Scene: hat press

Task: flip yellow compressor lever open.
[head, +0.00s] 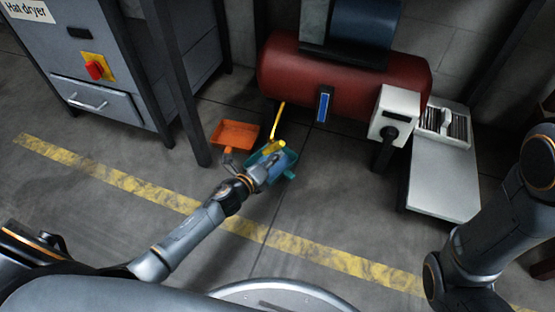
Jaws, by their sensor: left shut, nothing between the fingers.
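The red compressor tank (345,78) lies on its side by the back wall, with a blue motor on top. A yellow lever (277,120) sticks up at a slight tilt near the tank's lower left. Its lower end is close to a yellow part by the teal tray. My left gripper (274,163) is shut with nothing held, just below the lever and over the teal tray (291,173). I cannot tell whether it touches the lever. My right arm shows at the right edge, but its gripper is not in view.
An orange tray (235,135) sits left of the lever. The grey hat dryer cabinet (95,105) with a red knob stands at the left. A white box (396,113) with a dark handle and a light bench (444,180) stand at the right. The floor in front is clear.

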